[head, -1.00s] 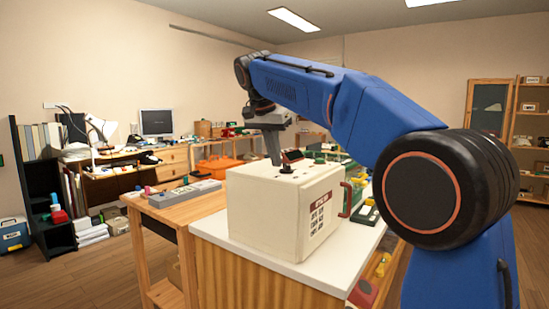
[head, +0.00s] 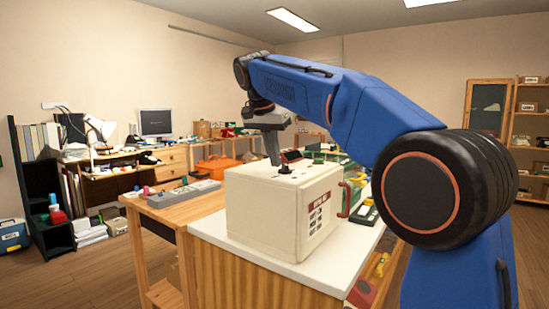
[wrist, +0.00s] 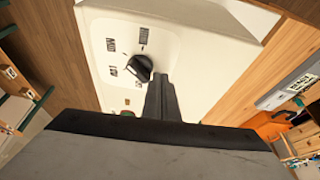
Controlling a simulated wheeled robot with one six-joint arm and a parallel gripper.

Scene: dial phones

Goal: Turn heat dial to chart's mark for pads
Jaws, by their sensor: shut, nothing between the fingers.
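A cream box-shaped unit (head: 262,215) stands on the white-topped cabinet. A chart (head: 319,215) with a red header and several dark rows is on its front face; its text is too small to read. The black heat dial (wrist: 138,67) is on the unit's top, ringed by printed labels in the wrist view. My gripper (wrist: 160,80) is shut and empty, its fingertips pointing down right beside the dial. I cannot tell whether they touch it. In the head view my gripper (head: 274,163) is over the unit's top and the dial is hard to make out.
A red handle (head: 345,199) is on the unit's right side. A wooden table with a grey strip (head: 184,193) stands to the left. An orange case (head: 218,165) lies behind. The white cabinet top (head: 250,254) is clear in front of the unit.

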